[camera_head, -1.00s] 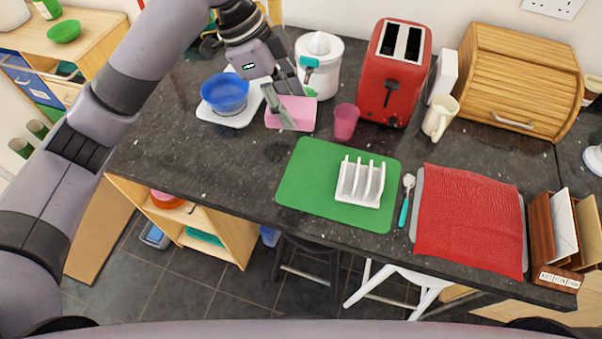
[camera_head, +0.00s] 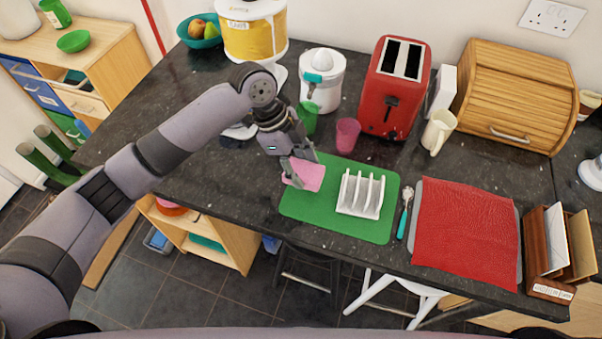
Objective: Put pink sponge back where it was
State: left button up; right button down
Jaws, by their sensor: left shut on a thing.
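The pink sponge (camera_head: 309,176) is a flat pink piece over the back left corner of the green mat (camera_head: 340,230). My left gripper (camera_head: 292,180) is shut on the sponge's left edge. I cannot tell whether the sponge touches the mat or hangs just above it. The gripper's fingers hide part of the sponge. My right gripper is not in view.
A white toast rack (camera_head: 361,194) stands on the mat, right of the sponge. A pink cup (camera_head: 347,135), a green cup (camera_head: 308,117), a white juicer (camera_head: 322,77) and a red toaster (camera_head: 396,88) stand behind. A red cloth (camera_head: 467,232) lies at right.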

aim_at(295, 167)
pick_arm(q)
notch_tip(295, 167, down, 4)
jog(key=shift+f+p, duration=0.1)
jog(key=shift+p, duration=0.3)
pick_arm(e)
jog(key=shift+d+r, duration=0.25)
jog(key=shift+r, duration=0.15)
pick_arm(q)
jog(key=shift+f, duration=0.15)
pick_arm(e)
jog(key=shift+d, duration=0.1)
pick_arm(q)
jog(key=o, duration=1)
jog(key=shift+r, duration=0.2)
jog(key=shift+w+a+r, duration=0.1)
jog(key=shift+a+r, duration=0.05)
jog(key=shift+r, duration=0.15)
jog(key=b+v, duration=0.2)
jog(key=v, duration=0.9)
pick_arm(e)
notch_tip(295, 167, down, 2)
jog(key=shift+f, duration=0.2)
